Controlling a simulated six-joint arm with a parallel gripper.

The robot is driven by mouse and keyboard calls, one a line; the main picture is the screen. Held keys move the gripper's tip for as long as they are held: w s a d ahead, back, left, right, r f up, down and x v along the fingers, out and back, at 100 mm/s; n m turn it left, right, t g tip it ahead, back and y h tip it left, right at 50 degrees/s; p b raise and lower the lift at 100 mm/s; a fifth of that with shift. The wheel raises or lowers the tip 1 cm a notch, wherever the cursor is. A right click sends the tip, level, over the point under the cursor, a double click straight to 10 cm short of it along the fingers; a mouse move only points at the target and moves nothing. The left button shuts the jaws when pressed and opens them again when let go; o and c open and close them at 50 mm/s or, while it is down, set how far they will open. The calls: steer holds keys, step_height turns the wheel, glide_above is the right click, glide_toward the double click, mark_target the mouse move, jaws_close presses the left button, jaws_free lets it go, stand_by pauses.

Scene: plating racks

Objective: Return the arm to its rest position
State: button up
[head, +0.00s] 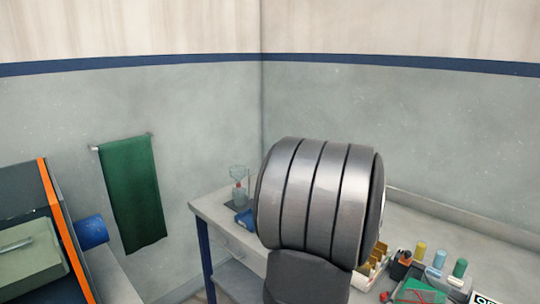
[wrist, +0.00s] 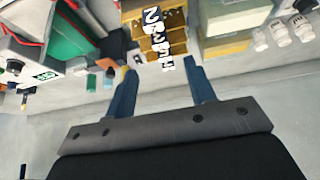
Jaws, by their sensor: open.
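My gripper (wrist: 160,68) shows in the wrist view as two blue fingers held well apart, with nothing between them. Beyond the fingertips is a wooden rack (wrist: 150,46) with black-and-white pieces in it; the fingers look apart from it. In the head view a large grey ribbed link of my arm fills the middle and hides part of the bench (head: 212,212). My gripper itself does not show in the head view.
Right of my arm stand several small bottles (head: 460,268) and a green and red item (head: 418,292). A blue item (head: 244,218) and glassware (head: 238,180) are on the bench's left end. A green towel (head: 132,195) hangs on the wall. The space above the bench's left end is clear.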

steer(key=x, duration=0.8)
steer(key=shift+w+d+f, duration=0.15)
steer(key=shift+f, duration=0.15)
steer(key=shift+r, duration=0.1)
steer(key=shift+r, duration=0.1)
steer(key=v, duration=1.7)
steer(key=x, duration=1.7)
step_height(320, 180, up, 8)
steer(key=shift+r, duration=0.1)
